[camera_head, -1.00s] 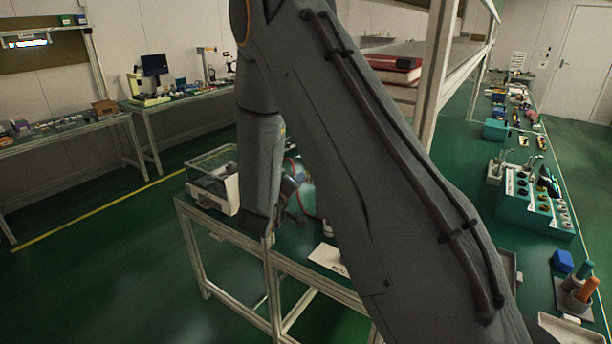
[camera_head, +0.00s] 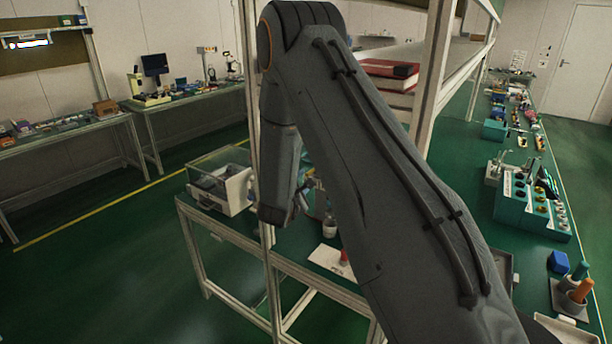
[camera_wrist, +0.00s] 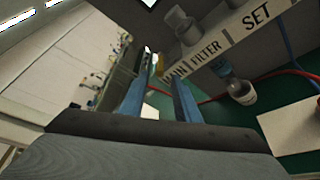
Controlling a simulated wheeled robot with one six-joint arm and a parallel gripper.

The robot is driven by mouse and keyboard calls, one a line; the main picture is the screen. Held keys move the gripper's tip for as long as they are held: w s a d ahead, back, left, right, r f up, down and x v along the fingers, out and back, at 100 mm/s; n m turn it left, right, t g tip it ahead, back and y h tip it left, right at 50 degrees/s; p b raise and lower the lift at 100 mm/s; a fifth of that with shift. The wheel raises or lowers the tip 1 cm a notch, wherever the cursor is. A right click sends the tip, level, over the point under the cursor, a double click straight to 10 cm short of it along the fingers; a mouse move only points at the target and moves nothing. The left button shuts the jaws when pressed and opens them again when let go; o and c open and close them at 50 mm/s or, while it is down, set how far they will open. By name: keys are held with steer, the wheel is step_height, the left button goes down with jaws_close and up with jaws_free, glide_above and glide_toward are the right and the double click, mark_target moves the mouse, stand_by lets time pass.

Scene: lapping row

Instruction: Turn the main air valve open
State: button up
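In the wrist view a white air panel (camera_wrist: 225,38) runs tilted across the upper right, with labels MAIN, FILTER and SET. The MAIN label is partly covered by my right finger. A small yellow part (camera_wrist: 160,64), perhaps the main valve's handle, shows near the MAIN label, beyond and between my fingertips. Its exact angle is too small to tell. My gripper (camera_wrist: 160,85) has its two blue fingers apart, with nothing seen held between them. In the head view my arm hides most of the gripper and the panel.
Grey fittings (camera_wrist: 185,27) stand on the panel, and a small cup-like jar (camera_wrist: 241,92) is below it. A red hose (camera_wrist: 285,76) and a blue hose run nearby. A clear-sided box (camera_head: 222,180) sits on the bench's left end. A rack post (camera_head: 438,75) stands right of my arm.

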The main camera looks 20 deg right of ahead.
mark_target(307, 176)
steer(key=shift+p+x, duration=0.55)
steer(key=shift+x, duration=1.3)
jaws_close()
steer(key=shift+w+a+m+g+h+b, duration=0.25)
steer(key=shift+w+m+g+h+b, duration=0.2)
steer(key=shift+m+g+h+b, duration=0.35)
steer(key=shift+w+a+m+g+h+b, duration=0.3)
steer(key=shift+w+m+g+h+b, duration=0.15)
steer(key=shift+m+g+h+b, duration=0.3)
jaws_free()
